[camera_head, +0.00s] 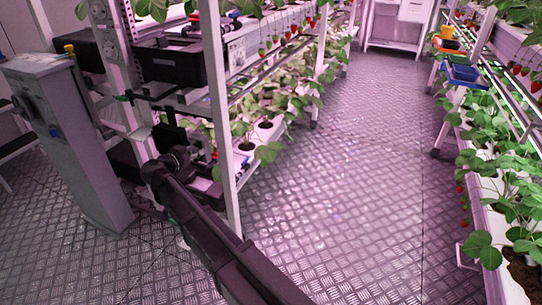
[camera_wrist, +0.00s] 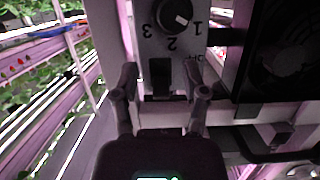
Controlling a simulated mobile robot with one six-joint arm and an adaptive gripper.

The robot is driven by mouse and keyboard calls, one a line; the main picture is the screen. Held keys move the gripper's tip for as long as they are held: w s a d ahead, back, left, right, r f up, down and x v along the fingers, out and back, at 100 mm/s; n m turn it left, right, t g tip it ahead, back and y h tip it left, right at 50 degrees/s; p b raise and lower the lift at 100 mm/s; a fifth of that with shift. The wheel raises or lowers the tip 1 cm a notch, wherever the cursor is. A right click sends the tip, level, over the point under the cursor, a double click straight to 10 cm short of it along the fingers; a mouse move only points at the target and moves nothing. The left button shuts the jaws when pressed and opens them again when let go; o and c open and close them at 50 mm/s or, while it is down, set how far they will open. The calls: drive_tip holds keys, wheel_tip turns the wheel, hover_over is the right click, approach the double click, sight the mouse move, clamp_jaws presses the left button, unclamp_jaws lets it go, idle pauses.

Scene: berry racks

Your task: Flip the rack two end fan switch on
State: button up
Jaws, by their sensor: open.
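In the wrist view a light switch panel on the rack end carries a round dial (camera_wrist: 175,13) with the upside-down numbers 1, 2 and 3. Beside the dial sits a dark rocker switch (camera_wrist: 160,74). My gripper (camera_wrist: 164,93) is open and empty, its two fingertips apart on either side of the rocker switch. I cannot tell whether they touch the panel. The rocker's position is too dark to read. A partly hidden label shows near the right fingertip. In the head view my arm reaches to the rack end, and the switch panel cannot be made out there.
A dark fan housing (camera_wrist: 285,50) stands right of the panel in the wrist view. In the head view a grey cabinet (camera_head: 75,140) stands left of the rack post (camera_head: 215,100). Strawberry plants (camera_head: 268,110) line the rack. The aisle floor (camera_head: 345,170) is clear.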

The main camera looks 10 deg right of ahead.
drive_tip(key=s+a+t+h+b, duration=0.2)
drive_tip(key=s+a+b, duration=0.4)
drive_tip(key=s, duration=0.5)
drive_tip(key=s+d+r+n+g+y+p, duration=0.1)
drive_tip(key=s+d+r+g+p, duration=0.1)
drive_tip(key=d+p, duration=0.7)
drive_tip(key=s+d+r+n+g+y+p, duration=0.1)
drive_tip(key=s+d+r+g+p, duration=0.1)
drive_tip(key=d+r+g+p, duration=0.3)
drive_tip(key=s+d+r+n+g+y+p, duration=0.1)
drive_tip(key=d+g+p, duration=0.4)
drive_tip(key=d+p, duration=0.9)
drive_tip(key=shift+s+d+r+n+y, duration=0.3)
drive_tip(key=shift+s+d+r+y, duration=0.2)
drive_tip(key=shift+d+r, duration=0.55)
drive_tip(key=shift+a+r, duration=0.15)
drive_tip(key=shift+r, duration=0.05)
idle(0.6)
